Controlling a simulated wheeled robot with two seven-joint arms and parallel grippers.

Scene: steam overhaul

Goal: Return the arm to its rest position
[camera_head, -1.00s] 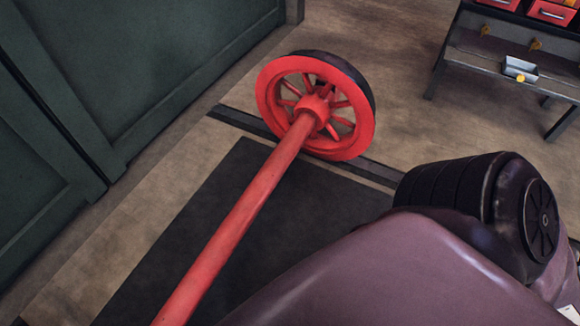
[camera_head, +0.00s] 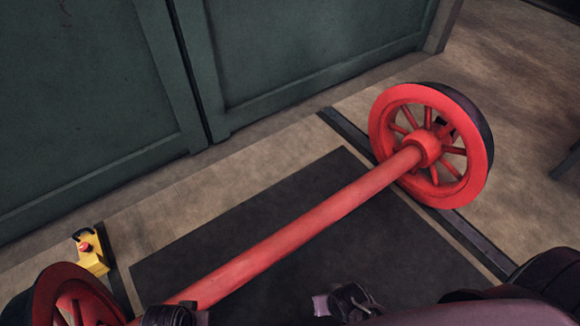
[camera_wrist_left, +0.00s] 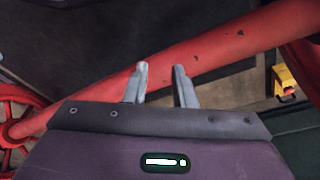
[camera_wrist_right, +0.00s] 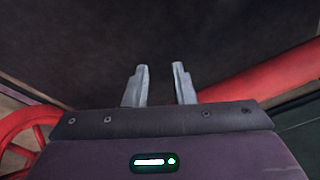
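My left gripper (camera_wrist_left: 161,75) shows in the left wrist view with its two grey fingers apart and nothing between them. The red axle (camera_wrist_left: 215,58) runs diagonally behind its fingertips; I cannot tell how far away. My right gripper (camera_wrist_right: 160,75) shows in the right wrist view, also with its fingers apart and empty. It points toward a dark surface, with the red axle to the right. In the head view, parts of my arms show along the bottom edge and at the lower right; no fingertips can be made out there.
A red spoked wheelset lies across the floor, its axle (camera_head: 300,233) joining a far wheel (camera_head: 403,113) and a near wheel (camera_head: 68,280). A yellow box with a red button (camera_head: 93,256) stands at the left. Green doors (camera_head: 300,45) close off the back.

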